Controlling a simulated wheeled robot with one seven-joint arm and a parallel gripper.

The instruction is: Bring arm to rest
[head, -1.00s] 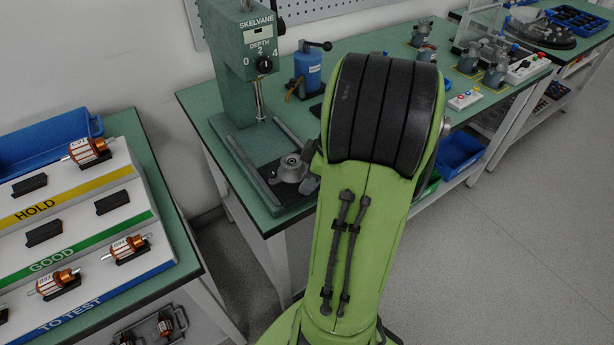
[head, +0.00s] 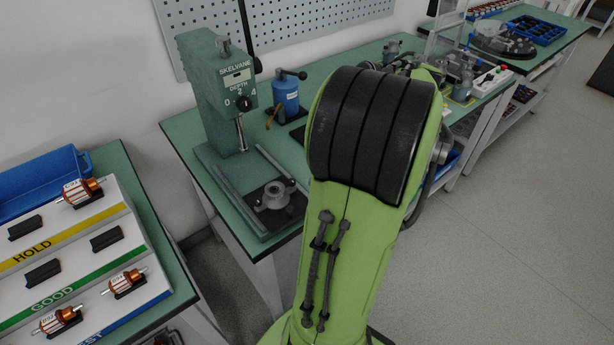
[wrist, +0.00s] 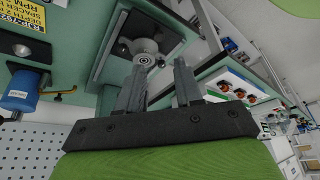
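My green arm (head: 345,235) with its black ribbed joint cover stands in the middle of the head view and hides part of the green bench behind it. My gripper is hidden in the head view. In the wrist view my gripper (wrist: 159,85) shows two dark fingers with a gap between them. No object shows between the fingers. Beyond the fingertips is the round metal fixture (wrist: 145,55) on the press base; it also shows in the head view (head: 273,195).
The green press (head: 205,95) stands on the bench left of my arm, with a blue canister (head: 286,98) beside it. A sloped rack (head: 75,250) with copper-wound rotors is at the left. Open floor (head: 500,260) lies at the right.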

